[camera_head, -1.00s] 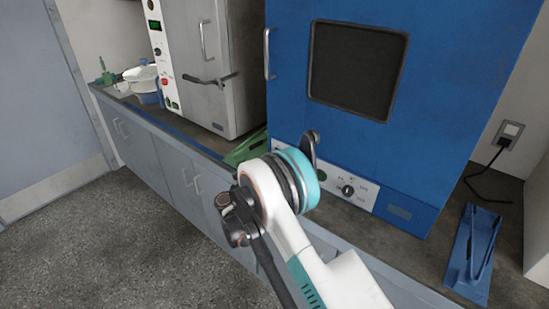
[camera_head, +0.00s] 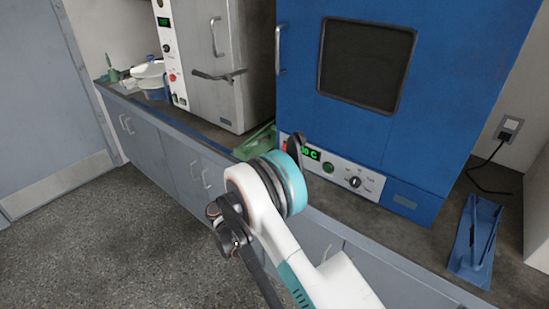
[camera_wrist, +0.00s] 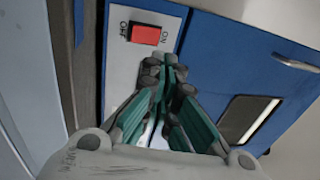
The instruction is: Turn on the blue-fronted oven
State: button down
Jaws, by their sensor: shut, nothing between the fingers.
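The blue-fronted oven (camera_head: 450,85) stands at the right of the counter, with a white control panel (camera_head: 372,182) along its lower front. A green lit display (camera_head: 310,153) on it shows a reading ending in "0 C", partly hidden by my arm. In the wrist view the panel's red rocker switch (camera_wrist: 145,33) has ON and OFF marks; I cannot tell which side is pressed. My gripper (camera_wrist: 168,66) is shut and empty, its tips just below and right of the switch in that view. Contact is unclear.
A steel-doored oven (camera_head: 230,65) with its own lit display stands to the left. A green object (camera_head: 257,140) lies between the ovens. A blue stand (camera_head: 474,240) is on the counter at right. Bowls (camera_head: 150,76) sit at the far left.

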jog(key=shift+r+p+v, duration=0.15)
jog(key=shift+p+v, duration=0.15)
jog(key=shift+v, duration=0.95)
jog(key=shift+r+p+v, duration=0.1)
jog(key=shift+p+v, duration=0.2)
jog(key=shift+v, duration=1)
